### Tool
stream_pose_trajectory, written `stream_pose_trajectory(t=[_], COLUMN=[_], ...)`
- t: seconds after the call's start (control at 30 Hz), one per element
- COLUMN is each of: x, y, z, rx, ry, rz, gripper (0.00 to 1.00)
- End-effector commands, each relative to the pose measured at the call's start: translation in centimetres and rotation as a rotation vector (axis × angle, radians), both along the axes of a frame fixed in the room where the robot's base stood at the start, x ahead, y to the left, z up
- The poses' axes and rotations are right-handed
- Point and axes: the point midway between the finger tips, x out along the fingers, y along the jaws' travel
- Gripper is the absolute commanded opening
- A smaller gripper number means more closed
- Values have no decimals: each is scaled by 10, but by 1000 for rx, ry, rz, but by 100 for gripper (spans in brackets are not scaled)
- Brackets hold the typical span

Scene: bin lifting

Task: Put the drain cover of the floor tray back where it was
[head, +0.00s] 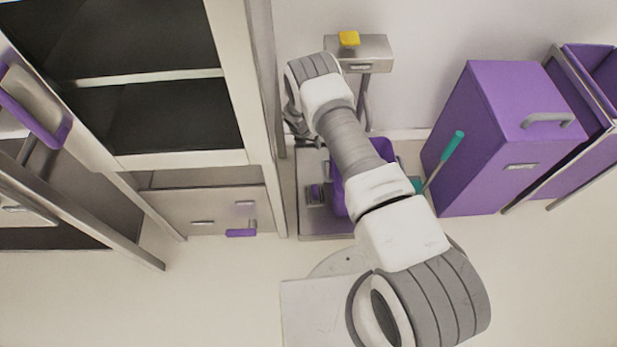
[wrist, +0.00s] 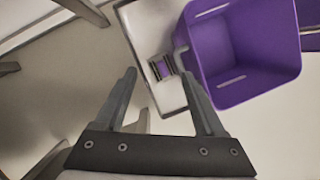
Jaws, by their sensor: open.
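The floor tray (head: 312,222) is a flat grey tray on the floor at the back centre, also in the wrist view (wrist: 142,24). A small grey square piece with a purple middle (head: 316,195), seemingly the drain cover, is at the tray's left part; it also shows in the wrist view (wrist: 162,67). I cannot tell whether it is seated flush. My gripper (wrist: 158,75) is open and empty, its fingertips either side of this piece in the picture, seemingly above it.
A purple bin (wrist: 243,45) stands beside the small piece, close to my right finger in the wrist view. A teal-handled tool (head: 447,155) leans near a tall purple box (head: 510,140). A grey stand with a yellow item (head: 349,38) is behind. Shelving borders the left.

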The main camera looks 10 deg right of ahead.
Motion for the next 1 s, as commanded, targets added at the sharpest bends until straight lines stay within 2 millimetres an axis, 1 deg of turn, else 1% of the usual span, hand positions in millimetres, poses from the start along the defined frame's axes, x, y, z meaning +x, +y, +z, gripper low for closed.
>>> stream_pose_trajectory(t=[0.03,0.1,0.2,0.3,0.4,0.5,0.6,1.0], x=[-9,-20,-35,-49,-58,-63,-65,-66], y=[2,3,5,6,7,7,7,7], z=[-22,-47,-80,-104,-120,-129,-132,-135], rx=[-12,-30,-49,-64,-72,-78,-80,-80], ry=[19,40,66,86,98,104,107,108], rz=[50,124,221,297,348,377,391,392], gripper=[72,72,72,72,72,72,72,72])
